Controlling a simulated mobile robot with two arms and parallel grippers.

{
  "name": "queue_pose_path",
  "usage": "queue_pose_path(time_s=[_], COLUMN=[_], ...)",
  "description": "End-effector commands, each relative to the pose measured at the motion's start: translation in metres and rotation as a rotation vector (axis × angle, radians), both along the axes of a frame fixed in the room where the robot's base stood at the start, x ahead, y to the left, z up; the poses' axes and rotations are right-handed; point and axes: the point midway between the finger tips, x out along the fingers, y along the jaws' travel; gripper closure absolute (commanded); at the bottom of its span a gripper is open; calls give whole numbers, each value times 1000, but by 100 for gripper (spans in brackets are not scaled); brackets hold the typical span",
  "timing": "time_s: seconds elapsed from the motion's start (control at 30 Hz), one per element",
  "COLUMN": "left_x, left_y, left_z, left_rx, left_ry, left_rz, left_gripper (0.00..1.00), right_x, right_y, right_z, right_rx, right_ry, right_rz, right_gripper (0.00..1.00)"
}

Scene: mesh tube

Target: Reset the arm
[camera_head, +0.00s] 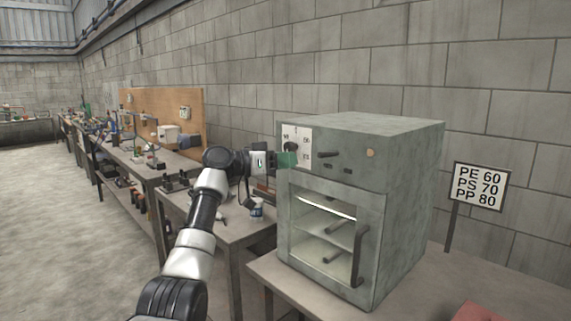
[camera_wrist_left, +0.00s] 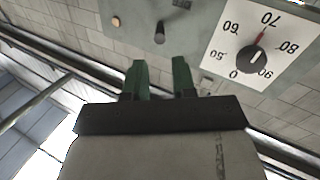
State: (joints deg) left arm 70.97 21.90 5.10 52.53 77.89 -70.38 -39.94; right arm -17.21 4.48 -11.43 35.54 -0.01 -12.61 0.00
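My left gripper (camera_head: 288,159) is at the left front of the grey oven (camera_head: 405,160), near its dial (camera_head: 291,147). In the left wrist view, my green gripper fingers (camera_wrist_left: 161,75) are apart with nothing between them. The numbered dial (camera_wrist_left: 257,52) is up and to the right of them, apart from the fingers. Its red pointer is toward 70. My left arm reaches up from the bottom of the head view. My right gripper is not in view.
The oven's windowed door (camera_head: 330,235) looks shut, with shelves and rod-like items inside. A sign (camera_head: 478,186) reads PE 60, PS 70, PP 80. A red item (camera_head: 478,312) is at the bottom right. Workbenches with tools (camera_head: 150,165) line the wall at left; the floor there (camera_head: 60,220) is clear.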

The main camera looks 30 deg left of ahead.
Motion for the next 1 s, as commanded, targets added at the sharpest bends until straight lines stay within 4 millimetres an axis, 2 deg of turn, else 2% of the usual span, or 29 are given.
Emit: queue_pose_path(time_s=[0.43, 0.5, 0.57, 0.67, 0.77, 0.8, 0.87, 0.9, 0.97, 1.0], left_x=[1, 3, 8, 20, 28, 28, 27, 24, 17, 10], left_y=[0, -1, -2, -5, -7, -9, -10, -11, -12, -13], left_z=[-1, -11, -29, -83, -157, -188, -234, -265, -311, -341], left_rx=[-1, 1, 3, 15, 36, 49, 70, 85, 111, 129], left_ry=[2, 20, 54, 148, 274, 324, 396, 442, 508, 552], left_rz=[1, 8, 24, 70, 136, 163, 204, 230, 268, 291], left_gripper=[74, 74, 74, 74, 74, 74, 74, 74, 74, 74], right_x=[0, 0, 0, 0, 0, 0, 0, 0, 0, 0], right_y=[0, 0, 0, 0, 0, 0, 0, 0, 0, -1], right_z=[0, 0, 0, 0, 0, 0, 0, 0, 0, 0], right_rx=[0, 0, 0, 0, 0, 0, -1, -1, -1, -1], right_ry=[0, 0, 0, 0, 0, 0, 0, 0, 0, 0], right_rz=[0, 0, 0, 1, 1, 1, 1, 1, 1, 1], right_gripper=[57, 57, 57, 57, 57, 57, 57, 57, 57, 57])
